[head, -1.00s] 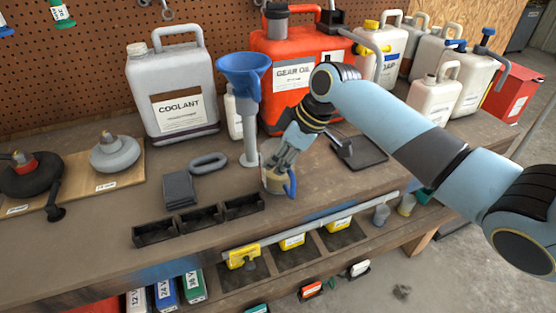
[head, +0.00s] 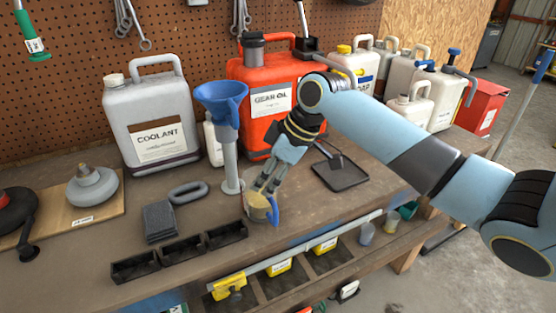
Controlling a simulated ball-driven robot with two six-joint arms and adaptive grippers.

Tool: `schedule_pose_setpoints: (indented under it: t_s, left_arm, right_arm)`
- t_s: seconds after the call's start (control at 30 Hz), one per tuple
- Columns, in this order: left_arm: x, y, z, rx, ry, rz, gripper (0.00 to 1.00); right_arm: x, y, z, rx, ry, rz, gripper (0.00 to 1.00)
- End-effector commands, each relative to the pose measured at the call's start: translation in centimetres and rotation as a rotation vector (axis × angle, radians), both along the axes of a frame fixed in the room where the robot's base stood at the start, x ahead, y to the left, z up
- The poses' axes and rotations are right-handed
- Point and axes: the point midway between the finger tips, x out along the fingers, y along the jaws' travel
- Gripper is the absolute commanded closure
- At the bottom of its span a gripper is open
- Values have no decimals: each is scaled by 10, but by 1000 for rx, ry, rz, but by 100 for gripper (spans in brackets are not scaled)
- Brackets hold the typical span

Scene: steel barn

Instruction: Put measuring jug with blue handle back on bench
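The measuring jug with the blue handle (head: 258,212) is small, pale and yellowish, with its handle on the right side. It appears upright on the wooden bench (head: 300,205), close to the front edge and right of the funnel's foot. My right gripper (head: 269,190) comes down from the upper right, with its fingertips at the jug's rim and handle top. The fingers hide part of the rim. Whether they are closed on the jug or only around it is too small to tell. My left gripper is not in view.
A blue funnel (head: 221,100) on a grey stand is just left of the jug. Black bins (head: 182,248) and a grey block (head: 159,222) lie further left. A black tray (head: 340,172) is to the right. Coolant (head: 150,120) and red gear oil (head: 262,120) cans stand behind.

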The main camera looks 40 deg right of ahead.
Motion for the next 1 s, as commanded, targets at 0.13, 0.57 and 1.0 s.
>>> schedule_pose_setpoints:
  t_s: [0.13,0.57,1.0]
  left_arm:
    - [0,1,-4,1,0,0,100]
    - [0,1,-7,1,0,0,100]
    - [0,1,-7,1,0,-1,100]
  right_arm:
    - [-13,-12,30,-7,-1,4,70]
    - [-29,-24,73,-2,1,1,70]
    - [-28,-24,73,0,1,0,70]
